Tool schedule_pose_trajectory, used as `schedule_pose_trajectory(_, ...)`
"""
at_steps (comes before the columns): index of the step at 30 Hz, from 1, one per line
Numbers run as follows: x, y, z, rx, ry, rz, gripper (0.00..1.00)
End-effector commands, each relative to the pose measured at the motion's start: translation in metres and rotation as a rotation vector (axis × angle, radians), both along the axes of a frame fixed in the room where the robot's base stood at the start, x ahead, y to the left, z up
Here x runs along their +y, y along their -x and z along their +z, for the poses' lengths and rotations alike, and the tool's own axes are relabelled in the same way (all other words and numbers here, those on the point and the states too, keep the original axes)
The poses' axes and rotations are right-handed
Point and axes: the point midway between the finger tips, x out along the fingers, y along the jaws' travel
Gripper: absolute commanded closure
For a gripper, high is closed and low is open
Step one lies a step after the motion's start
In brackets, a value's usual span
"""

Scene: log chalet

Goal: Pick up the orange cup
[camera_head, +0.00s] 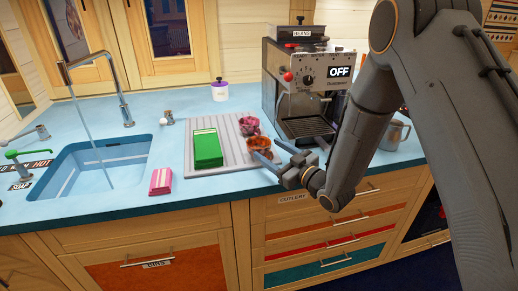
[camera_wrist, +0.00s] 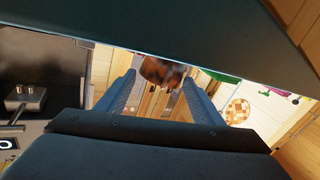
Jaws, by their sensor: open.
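The orange cup (camera_head: 259,143) stands on the right part of a grey ribbed board (camera_head: 232,151) on the blue counter, in front of a pink-red cup (camera_head: 249,125). My gripper (camera_head: 266,147) is open and reaches in from the right, its fingertips close to the orange cup in the head view. In the wrist view the orange-brown patterned cup (camera_wrist: 162,70) shows between the two open fingertips (camera_wrist: 160,79). Its upper part there is cut off by a dark band. I cannot tell whether either finger touches it.
A green box (camera_head: 207,149) lies on the board left of the cups. A coffee machine (camera_head: 305,85) stands behind my gripper, with a metal jug (camera_head: 394,133) to its right. A pink-and-white block (camera_head: 161,181) and the sink (camera_head: 98,170) are at left. The front counter strip is clear.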

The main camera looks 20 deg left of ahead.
Motion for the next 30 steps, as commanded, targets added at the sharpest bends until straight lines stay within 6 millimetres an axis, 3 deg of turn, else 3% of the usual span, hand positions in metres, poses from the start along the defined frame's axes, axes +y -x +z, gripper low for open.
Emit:
schedule_pose_trajectory(2,-0.0001,0.0000,0.0000,0.000,0.000,0.000,0.47)
schedule_pose_trajectory(11,-0.0002,0.0000,0.0001,0.000,0.000,0.000,0.98)
schedule_pose_trajectory(30,-0.0005,-0.0006,0.0039,-0.001,0.000,-0.001,1.00)
